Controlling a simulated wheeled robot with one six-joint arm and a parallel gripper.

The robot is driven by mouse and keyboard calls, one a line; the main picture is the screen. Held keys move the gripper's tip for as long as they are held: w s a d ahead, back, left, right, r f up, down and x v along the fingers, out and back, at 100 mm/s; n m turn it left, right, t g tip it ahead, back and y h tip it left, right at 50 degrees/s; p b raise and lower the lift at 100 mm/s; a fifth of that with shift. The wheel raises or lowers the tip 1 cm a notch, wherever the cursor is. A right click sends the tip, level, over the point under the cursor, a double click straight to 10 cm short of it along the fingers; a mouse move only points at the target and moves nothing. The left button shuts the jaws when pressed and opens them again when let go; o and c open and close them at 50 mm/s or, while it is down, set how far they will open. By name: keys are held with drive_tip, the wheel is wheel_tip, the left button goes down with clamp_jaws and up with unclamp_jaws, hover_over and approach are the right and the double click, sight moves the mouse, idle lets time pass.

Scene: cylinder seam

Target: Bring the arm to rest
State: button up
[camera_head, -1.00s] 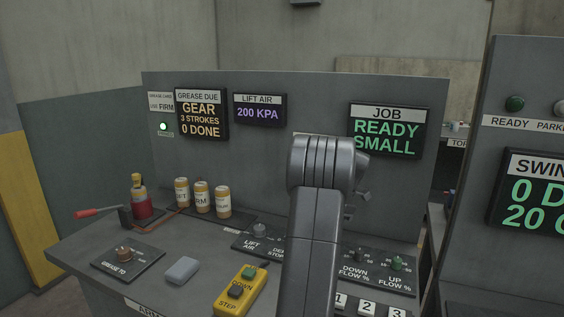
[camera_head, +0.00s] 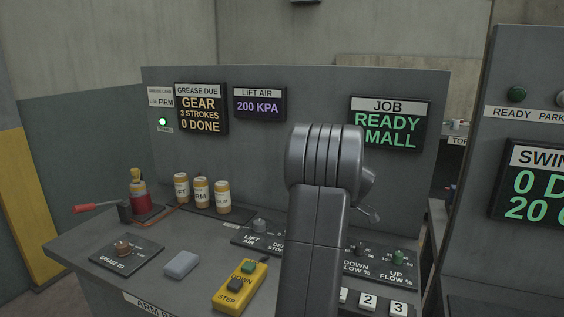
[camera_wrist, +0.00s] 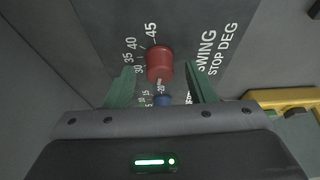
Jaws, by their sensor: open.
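My arm (camera_head: 318,220) rises in the middle of the head view, bent at a thick grey joint near its top, in front of the console. My gripper (camera_wrist: 160,66) shows in the wrist view with its two green fingers apart. A red knob (camera_wrist: 160,62) on a degree scale lies between the fingers in that picture, and I cannot tell whether they touch it. A blue knob (camera_wrist: 163,100) shows closer to the gripper body. In the head view the fingers are hidden or too small to make out.
The grey console (camera_head: 75,243) holds a yellow step pendant (camera_head: 240,287), a grey block (camera_head: 181,264), several cans and a red-handled grease tool (camera_head: 97,207). The job display (camera_head: 388,124) stands behind my arm. A second panel (camera_head: 525,65) stands at right. A yellow bar (camera_wrist: 280,97) shows in the wrist view.

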drive_tip(key=m, duration=0.2)
drive_tip(key=m+t+h, duration=0.1)
drive_tip(key=m, duration=0.2)
drive_tip(key=shift+s+a+t, duration=0.15)
drive_tip(key=shift+t, duration=0.15)
drive_tip(key=m+h+p, duration=0.1)
drive_tip(key=m, duration=0.3)
drive_tip(key=shift+a+t, duration=0.1)
drive_tip(key=shift+t, duration=0.3)
drive_tip(key=shift+a+m+h+p, duration=0.1)
drive_tip(key=shift+m+h+p, duration=0.3)
drive_tip(key=shift+m, duration=0.85)
drive_tip(key=shift+m+h+p, duration=0.1)
drive_tip(key=shift+m+h, duration=0.6)
drive_tip(key=shift+m, duration=0.55)
drive_tip(key=shift+m+h+b, duration=0.4)
drive_tip(key=shift+m+h, duration=0.1)
drive_tip(key=shift+m, duration=0.7)
drive_tip(key=shift+s+a, duration=0.1)
drive_tip(key=shift+s, duration=0.05)
